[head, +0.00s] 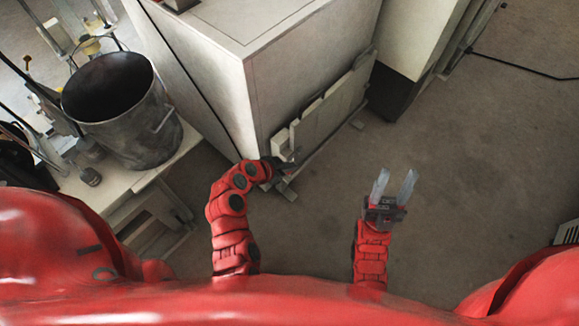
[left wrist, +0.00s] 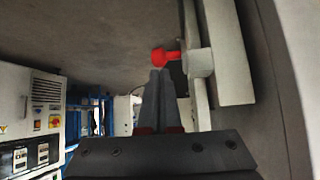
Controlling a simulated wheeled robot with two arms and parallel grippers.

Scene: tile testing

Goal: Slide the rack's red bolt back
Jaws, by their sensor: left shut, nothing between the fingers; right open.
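The red bolt (left wrist: 160,57) shows in the left wrist view, with a round knob at its left end. Its right end enters a white round holder (left wrist: 199,62) on the pale rack (left wrist: 229,60). In the head view the rack (head: 325,112) stands against the side of a large white cabinet; the bolt cannot be made out there. My left gripper (head: 293,163) is shut and empty at the rack's near end. In the wrist view its fingertips (left wrist: 160,73) lie just below the knob; I cannot tell if they touch it. My right gripper (head: 394,182) is open and empty above the floor.
The white cabinet (head: 215,80) stands beside the rack. A large dark metal pot (head: 125,115) stands on a bench (head: 125,183) at the left.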

